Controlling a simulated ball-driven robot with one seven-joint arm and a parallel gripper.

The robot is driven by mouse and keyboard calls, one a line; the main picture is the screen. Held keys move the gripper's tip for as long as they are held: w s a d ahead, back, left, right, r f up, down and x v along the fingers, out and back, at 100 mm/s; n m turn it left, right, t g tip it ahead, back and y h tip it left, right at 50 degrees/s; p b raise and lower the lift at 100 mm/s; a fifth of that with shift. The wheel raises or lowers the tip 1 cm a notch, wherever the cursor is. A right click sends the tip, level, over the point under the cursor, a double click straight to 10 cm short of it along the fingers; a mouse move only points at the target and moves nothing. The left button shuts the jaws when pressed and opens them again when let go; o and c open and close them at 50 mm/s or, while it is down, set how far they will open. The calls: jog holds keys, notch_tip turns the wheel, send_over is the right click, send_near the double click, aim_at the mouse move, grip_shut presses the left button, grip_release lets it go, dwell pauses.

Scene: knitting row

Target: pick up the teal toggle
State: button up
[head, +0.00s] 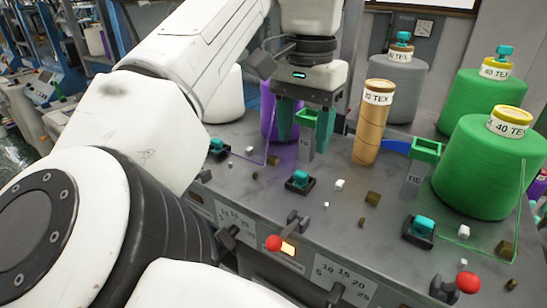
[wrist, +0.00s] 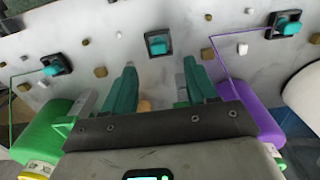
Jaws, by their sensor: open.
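Three teal toggles sit in dark square bases along the grey machine top. The middle teal toggle (head: 299,178) is in front of and below my gripper (head: 304,143). A left one (head: 217,146) and a right one (head: 423,226) also show in the head view. In the wrist view, the middle toggle (wrist: 158,43) lies just beyond the gap between my gripper's teal fingers (wrist: 160,66). The other two show at the sides, one at the left (wrist: 52,67) and one at the right (wrist: 288,27). My gripper is open and empty, pointing down, apart from the toggles.
Green yarn cones (head: 480,175) and a tan tube (head: 372,125) stand at the right; a purple cone (head: 268,110) is behind my gripper. Small white and brown blocks lie scattered. Red-knobbed levers (head: 273,243) line the front edge. Thin yarn runs near the outer toggles.

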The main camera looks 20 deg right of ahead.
aim_at(302, 171)
jog(key=shift+d+f+p, duration=0.2)
jog(key=shift+f+p, duration=0.4)
jog(key=shift+f, duration=2.85)
jog(key=c, duration=0.9)
